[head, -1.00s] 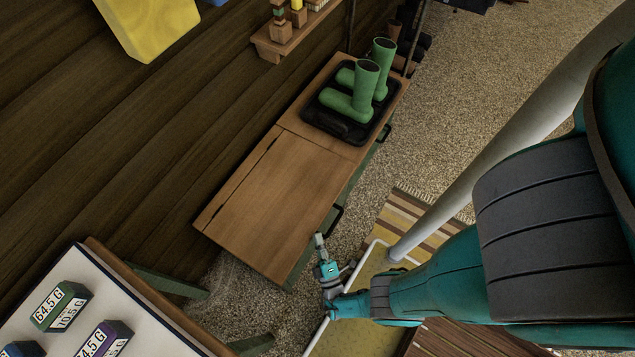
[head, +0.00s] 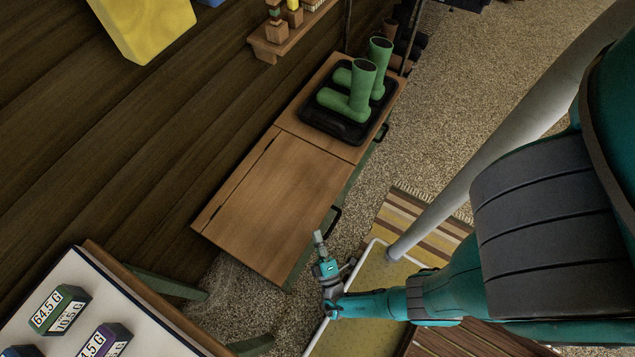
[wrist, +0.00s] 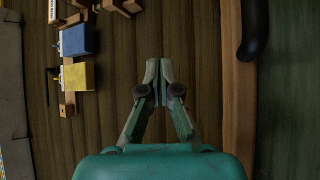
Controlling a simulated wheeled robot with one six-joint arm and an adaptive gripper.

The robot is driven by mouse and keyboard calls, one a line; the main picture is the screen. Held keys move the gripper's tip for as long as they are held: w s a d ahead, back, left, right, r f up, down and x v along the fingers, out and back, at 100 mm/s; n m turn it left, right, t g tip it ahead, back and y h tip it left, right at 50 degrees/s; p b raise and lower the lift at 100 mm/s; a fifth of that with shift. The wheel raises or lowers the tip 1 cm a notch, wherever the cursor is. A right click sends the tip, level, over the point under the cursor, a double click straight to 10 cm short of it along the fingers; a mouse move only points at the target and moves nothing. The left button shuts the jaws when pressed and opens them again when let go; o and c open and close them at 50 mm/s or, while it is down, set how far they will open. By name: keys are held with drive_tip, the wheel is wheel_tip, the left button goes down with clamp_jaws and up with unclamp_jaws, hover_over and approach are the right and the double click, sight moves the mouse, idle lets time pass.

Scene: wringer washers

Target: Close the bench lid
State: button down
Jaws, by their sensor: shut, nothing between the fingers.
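The bench has a wooden lid (head: 275,210) on its near half, lying flat and level with the fixed top beside it, so it looks closed. A dark handle (head: 335,217) shows on the bench's front edge. My gripper (head: 319,238) is in front of the lid's near right edge, apart from it as far as I can tell. In the wrist view my gripper (wrist: 161,68) has its fingers together with nothing between them. The wrist view faces the wooden wall, with a wooden strip at right.
A white-topped table (head: 130,315) with labelled blocks is at the lower left. A white-railed yellow surface (head: 372,275) lies below my arm. A striped rug (head: 435,220) is on the floor.

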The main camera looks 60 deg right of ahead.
wheel_tip(320, 180, up, 7)
idle(0.6)
drive_tip(key=shift+f, duration=0.15)
